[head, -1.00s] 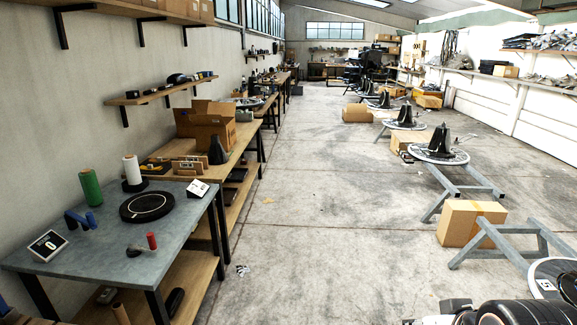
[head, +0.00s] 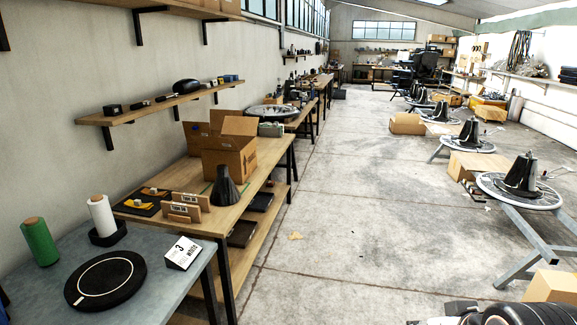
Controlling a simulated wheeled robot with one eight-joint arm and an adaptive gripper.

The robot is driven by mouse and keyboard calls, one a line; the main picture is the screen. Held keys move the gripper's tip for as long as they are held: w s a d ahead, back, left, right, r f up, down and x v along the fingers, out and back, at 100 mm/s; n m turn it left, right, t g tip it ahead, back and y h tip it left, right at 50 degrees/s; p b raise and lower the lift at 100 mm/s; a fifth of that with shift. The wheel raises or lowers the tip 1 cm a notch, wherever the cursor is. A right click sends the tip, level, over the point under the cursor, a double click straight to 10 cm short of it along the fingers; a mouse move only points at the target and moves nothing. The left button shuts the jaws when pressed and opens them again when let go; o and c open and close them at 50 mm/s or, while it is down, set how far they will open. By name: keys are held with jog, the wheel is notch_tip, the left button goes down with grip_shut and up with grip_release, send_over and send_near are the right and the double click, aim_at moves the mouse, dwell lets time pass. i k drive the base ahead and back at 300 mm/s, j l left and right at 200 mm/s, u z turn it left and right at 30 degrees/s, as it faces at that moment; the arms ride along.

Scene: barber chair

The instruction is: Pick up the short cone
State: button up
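A dark grey cone-shaped piece (head: 224,187) with a flared base stands upright on the wooden workbench (head: 190,222), in front of an open cardboard box. On the nearer grey table (head: 150,300) stand a green spool (head: 40,242) and a white spool (head: 102,215), both narrowing slightly upward. The white spool sits in a black base. Taller dark cone shapes (head: 521,174) stand on round discs at the right. I cannot tell for certain which is the short cone. My gripper's fingers are not in view; only black and white parts of my own body show at the bottom right.
The cardboard box (head: 229,155) and small wooden blocks (head: 186,206) are on the workbench. Open concrete floor (head: 350,240) lies between the benches and the disc stands (head: 530,237).

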aim_at(225, 192)
jog(key=i+u, duration=0.45)
jog(key=i+l+u, duration=0.1)
jog(key=i+u, duration=0.4)
jog(key=i+l+u, duration=0.3)
jog(key=u, duration=0.15)
jog(key=i+l+u, duration=0.5)
jog(key=k+j, duration=0.05)
